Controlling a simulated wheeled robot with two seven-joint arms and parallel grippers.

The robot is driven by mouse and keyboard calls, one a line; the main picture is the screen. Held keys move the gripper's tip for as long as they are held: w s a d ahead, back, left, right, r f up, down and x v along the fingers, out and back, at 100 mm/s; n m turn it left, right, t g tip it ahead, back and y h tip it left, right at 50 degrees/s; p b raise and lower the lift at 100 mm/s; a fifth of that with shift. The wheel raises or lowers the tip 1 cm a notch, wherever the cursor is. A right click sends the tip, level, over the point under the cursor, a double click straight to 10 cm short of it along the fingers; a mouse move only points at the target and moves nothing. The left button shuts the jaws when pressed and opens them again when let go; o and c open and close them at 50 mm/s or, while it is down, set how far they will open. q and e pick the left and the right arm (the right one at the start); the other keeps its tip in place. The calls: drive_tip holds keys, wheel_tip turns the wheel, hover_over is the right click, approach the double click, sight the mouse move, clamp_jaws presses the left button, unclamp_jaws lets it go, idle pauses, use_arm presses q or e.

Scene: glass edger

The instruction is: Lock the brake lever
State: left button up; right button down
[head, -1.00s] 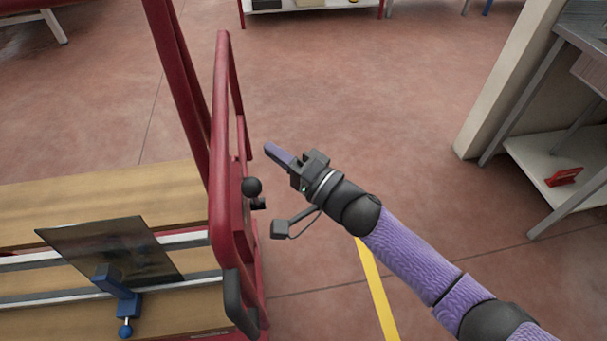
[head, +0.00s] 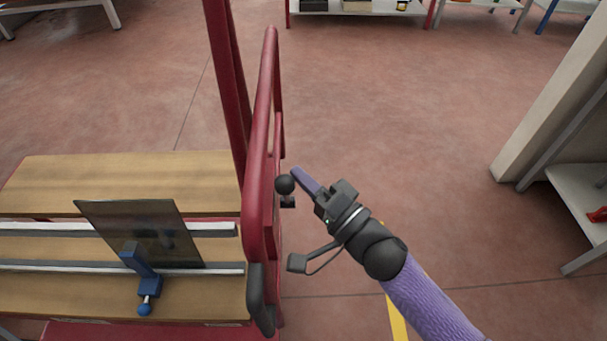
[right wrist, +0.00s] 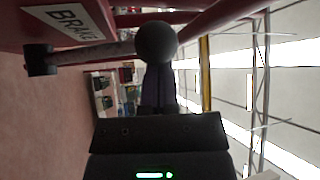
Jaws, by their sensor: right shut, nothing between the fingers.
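The brake lever shows in the head view as a black ball knob (head: 285,184) on the right side of the red cart frame (head: 262,150). In the right wrist view the ball knob (right wrist: 156,41) sits on a grey rod running left to a dark pivot, beside a white label reading "BRAKE" (right wrist: 68,22). My right gripper (head: 300,175) is shut and empty, its purple fingers just right of the knob and very near it. In the right wrist view the knob partly hides the fingers (right wrist: 155,88). I cannot tell whether they touch. My left gripper is not in view.
The cart bed has wooden boards (head: 130,180) and metal rails, with a dark glass sheet (head: 140,230) and a blue clamp (head: 145,280). A black handle (head: 258,300) is on the frame's near end. Open red floor (head: 420,120) lies right of the cart; a shelf (head: 580,210) stands far right.

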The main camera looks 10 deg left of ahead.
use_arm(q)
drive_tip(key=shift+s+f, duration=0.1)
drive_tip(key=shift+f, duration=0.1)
use_arm(e)
drive_tip(key=shift+s+f, duration=0.1)
drive_tip(key=shift+s, duration=0.05)
use_arm(q)
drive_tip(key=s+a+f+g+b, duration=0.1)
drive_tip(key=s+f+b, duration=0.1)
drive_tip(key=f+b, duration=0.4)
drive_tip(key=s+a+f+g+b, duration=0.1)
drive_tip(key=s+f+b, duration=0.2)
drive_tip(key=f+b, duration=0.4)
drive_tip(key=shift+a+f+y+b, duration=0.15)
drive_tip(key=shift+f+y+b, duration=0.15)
drive_tip(key=shift+b, duration=0.45)
use_arm(e)
drive_tip(key=s+d+f+n+g+y, duration=0.2)
drive_tip(key=s+f+n+g+y, duration=0.4)
drive_tip(key=n, duration=0.9)
drive_tip(key=g+y, duration=0.3)
drive_tip(key=shift+s+f+n, duration=0.35)
drive_tip(key=shift+s+n, duration=0.05)
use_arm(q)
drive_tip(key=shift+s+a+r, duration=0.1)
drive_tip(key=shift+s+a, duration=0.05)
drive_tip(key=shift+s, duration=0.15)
use_arm(e)
drive_tip(key=shift+r, duration=0.1)
